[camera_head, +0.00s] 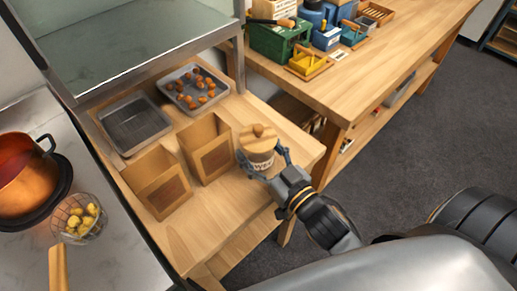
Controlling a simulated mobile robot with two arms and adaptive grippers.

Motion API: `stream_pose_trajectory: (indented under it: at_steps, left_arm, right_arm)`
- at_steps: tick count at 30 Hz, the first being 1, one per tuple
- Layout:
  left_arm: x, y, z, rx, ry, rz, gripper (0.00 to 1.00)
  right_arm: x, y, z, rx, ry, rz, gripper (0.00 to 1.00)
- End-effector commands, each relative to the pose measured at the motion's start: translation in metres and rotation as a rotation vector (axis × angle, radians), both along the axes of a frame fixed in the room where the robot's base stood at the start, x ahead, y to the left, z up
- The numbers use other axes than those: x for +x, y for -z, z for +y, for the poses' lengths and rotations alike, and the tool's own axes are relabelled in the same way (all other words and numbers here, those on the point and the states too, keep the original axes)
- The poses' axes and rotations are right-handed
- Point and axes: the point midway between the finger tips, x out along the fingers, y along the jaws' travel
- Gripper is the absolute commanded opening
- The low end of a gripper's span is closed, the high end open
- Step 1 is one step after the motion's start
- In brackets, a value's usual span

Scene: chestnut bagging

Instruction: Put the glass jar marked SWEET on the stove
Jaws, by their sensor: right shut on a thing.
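A glass jar (261,160) with a round wooden lid and a dark-lettered label stands upright at the right part of the small wooden table (230,222). The label is too small to read surely. My right gripper (264,167) comes from the lower right, its fingers around the jar's sides, shut on it. I cannot tell whether the jar touches the table. The stove is at the left, where a copper pot (28,178) sits on a dark round burner (62,172). My left gripper is not in view.
Two open paper bags (157,183) (208,150) stand left of the jar. Behind are an empty grey tray (133,124) and a tray of chestnuts (219,79). A wire basket of yellow pieces (80,219) sits near the pot. A workbench (400,50) holds toolboxes.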

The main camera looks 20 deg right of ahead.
Motion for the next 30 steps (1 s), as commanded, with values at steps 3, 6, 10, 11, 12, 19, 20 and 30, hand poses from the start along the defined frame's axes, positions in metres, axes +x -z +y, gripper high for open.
stream_pose_trajectory:
  at_steps: [3,6,10,11,12,19,20,30]
  left_arm:
    - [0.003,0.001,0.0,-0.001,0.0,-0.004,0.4]
    - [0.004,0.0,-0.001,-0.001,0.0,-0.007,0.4]
    - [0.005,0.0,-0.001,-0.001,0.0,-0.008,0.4]
    - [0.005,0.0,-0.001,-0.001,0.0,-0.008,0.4]
    - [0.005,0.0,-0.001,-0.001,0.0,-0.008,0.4]
    - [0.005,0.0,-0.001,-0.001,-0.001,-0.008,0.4]
    - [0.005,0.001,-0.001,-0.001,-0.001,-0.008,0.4]
    - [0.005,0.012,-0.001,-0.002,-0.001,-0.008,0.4]
  right_arm:
    - [0.0,0.002,0.0,0.0,0.0,0.001,0.76]
    - [0.0,0.002,0.0,0.0,0.0,0.001,0.88]
    - [0.0,0.002,0.0,0.0,0.0,0.001,0.88]
    - [0.0,0.002,0.0,0.0,0.0,0.001,0.88]
    - [0.0,0.002,0.0,0.0,0.0,0.001,0.88]
    - [-0.004,0.0,-0.001,0.0,0.0,0.003,0.88]
    - [-0.007,0.001,-0.001,0.001,0.0,0.003,0.88]
    - [-0.06,0.002,-0.012,0.0,0.002,0.006,0.88]
